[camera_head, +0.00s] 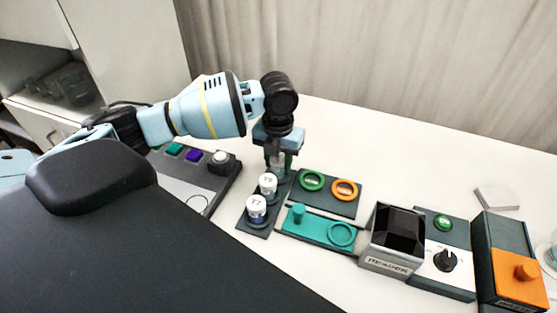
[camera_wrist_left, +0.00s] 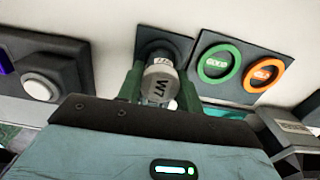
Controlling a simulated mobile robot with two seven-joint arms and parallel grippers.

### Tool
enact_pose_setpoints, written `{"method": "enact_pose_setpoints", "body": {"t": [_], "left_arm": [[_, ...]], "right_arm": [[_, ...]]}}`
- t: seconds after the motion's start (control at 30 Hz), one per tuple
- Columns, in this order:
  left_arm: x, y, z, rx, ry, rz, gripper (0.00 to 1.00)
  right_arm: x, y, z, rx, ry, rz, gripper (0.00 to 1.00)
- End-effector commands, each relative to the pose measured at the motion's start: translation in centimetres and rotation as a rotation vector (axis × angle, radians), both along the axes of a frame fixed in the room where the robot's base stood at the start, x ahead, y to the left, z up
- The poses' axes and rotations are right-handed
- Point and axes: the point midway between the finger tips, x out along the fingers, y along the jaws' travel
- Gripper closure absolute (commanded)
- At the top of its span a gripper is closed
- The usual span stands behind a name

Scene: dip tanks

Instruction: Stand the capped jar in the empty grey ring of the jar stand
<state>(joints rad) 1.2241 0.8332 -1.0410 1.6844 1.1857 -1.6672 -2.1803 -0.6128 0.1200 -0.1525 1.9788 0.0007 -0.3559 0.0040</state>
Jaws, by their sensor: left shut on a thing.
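My left gripper (camera_head: 278,158) points down over the far end of the dark jar stand (camera_head: 243,222). It is shut on a jar, whose grey-white top marked W7 shows between the green fingers in the left wrist view (camera_wrist_left: 160,88). The jar is at or just above the stand's far place, where a dark round ring (camera_wrist_left: 158,47) shows beside it. I cannot tell whether its base touches the stand. Two white-capped jars stand in the nearer places: one in the middle (camera_head: 267,184) and one marked T7 in front (camera_head: 257,209). My right gripper is out of view.
A dark plate with a green ring (camera_head: 312,180) and an orange ring (camera_head: 345,189) lies right of the stand. A teal tray (camera_head: 317,232) is in front of it. A reader box (camera_head: 391,252) stands farther right. A button panel (camera_head: 187,190) is at left.

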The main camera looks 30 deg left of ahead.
Motion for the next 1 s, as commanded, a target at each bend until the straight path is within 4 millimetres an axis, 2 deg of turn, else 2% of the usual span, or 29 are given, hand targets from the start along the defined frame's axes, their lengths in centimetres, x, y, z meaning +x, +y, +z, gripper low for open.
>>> {"method": "enact_pose_setpoints", "body": {"t": [0.47, 0.5, 0.63, 1.0], "left_arm": [[0.01, -0.02, -0.7, -0.001, -0.001, 0.0, 0.87], [0.02, -0.01, -0.64, -0.001, -0.001, 0.0, 0.59], [0.02, -0.01, -0.63, 0.0, -0.001, 0.0, 0.42], [0.04, -0.01, -0.08, 0.0, -0.003, -0.001, 0.42]], "right_arm": [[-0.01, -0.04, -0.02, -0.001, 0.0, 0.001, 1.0], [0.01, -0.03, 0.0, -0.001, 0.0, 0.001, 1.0], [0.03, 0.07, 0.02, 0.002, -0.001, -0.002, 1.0], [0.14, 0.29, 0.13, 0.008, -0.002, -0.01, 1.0]]}}
